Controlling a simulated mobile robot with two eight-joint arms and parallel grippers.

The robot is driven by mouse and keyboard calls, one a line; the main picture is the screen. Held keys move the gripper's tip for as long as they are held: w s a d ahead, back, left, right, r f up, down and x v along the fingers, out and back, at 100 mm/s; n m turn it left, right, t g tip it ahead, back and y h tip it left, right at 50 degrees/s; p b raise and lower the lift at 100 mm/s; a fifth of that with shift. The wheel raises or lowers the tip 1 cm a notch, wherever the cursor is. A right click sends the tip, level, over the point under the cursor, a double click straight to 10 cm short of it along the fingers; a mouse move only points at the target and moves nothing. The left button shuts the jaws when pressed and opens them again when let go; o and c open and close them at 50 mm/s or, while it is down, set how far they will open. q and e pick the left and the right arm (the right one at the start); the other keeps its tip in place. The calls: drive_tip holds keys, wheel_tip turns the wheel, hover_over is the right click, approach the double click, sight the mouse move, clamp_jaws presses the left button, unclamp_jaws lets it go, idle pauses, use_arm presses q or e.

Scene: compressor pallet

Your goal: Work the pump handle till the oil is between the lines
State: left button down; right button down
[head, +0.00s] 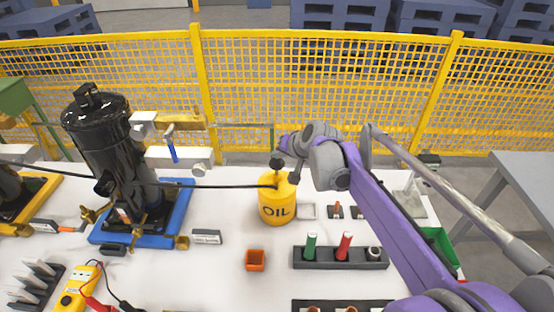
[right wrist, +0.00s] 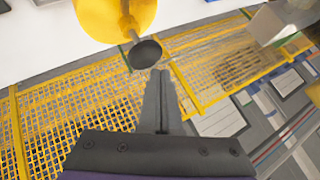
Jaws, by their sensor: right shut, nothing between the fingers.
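A yellow can marked OIL (head: 277,208) stands on the white table, with a dark round pump knob (head: 277,163) on a short rod at its top. The can (right wrist: 112,14) and the knob (right wrist: 145,53) also show in the right wrist view. My right gripper (head: 295,174) is beside the knob, on its right; its fingers (right wrist: 161,73) are shut and empty, with their tips close to the knob. A black hose runs from the can to the black compressor (head: 108,148) on a blue base. I cannot make out the oil level or any lines. My left gripper is out of view.
A dark rack with green and red pieces (head: 340,257) and an orange cup (head: 255,260) stand in front of the can. A yellow meter (head: 80,287) lies at the front left. A yellow mesh fence (head: 300,75) runs behind the table.

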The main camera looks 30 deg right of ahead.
sight(278, 165)
wheel_tip(278, 165, up, 5)
drive_tip(key=p, duration=0.4)
drive_tip(key=shift+r, duration=0.1)
idle(0.5)
idle(0.4)
drive_tip(key=s+a+f+n+g, duration=0.1)
drive_tip(key=s+a+f, duration=0.3)
drive_tip(key=s, duration=0.5)
drive_tip(key=s+a+f+n+g+p, duration=0.1)
drive_tip(key=s+a+f+n, duration=0.3)
drive_tip(key=s, duration=0.5)
drive_tip(key=s+a+f+n+g, duration=0.1)
drive_tip(key=s+a+f+n, duration=0.2)
drive_tip(key=s, duration=0.6)
drive_tip(key=a+f, duration=0.2)
drive_tip(key=a, duration=0.1)
drive_tip(key=shift+s+a+g+h, duration=0.3)
drive_tip(key=shift+s+a+g, duration=0.1)
